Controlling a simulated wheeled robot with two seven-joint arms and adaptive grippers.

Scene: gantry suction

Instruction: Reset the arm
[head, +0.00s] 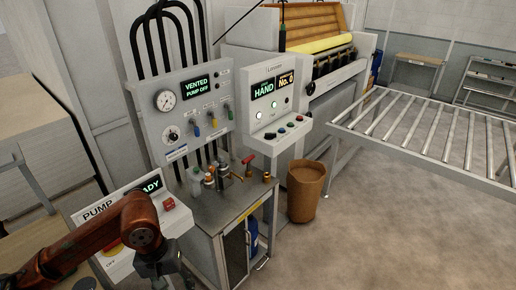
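My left arm, reddish-brown, comes in at the lower left in front of the pump box (120,262). Its dark gripper (163,272) hangs low at the bottom edge, beside the metal cart. The fingers are small, dark and partly cut off, so I cannot tell whether they are open. No held object can be made out. My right arm and gripper are not in view.
A metal cart (232,207) carries valves and fittings. Behind it stand a gauge panel (190,112) reading "VENTED PUMP OFF" and a control box (270,100) reading "HAND". A brown bin (305,190) and roller conveyor (430,125) stand right. Floor at lower right is clear.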

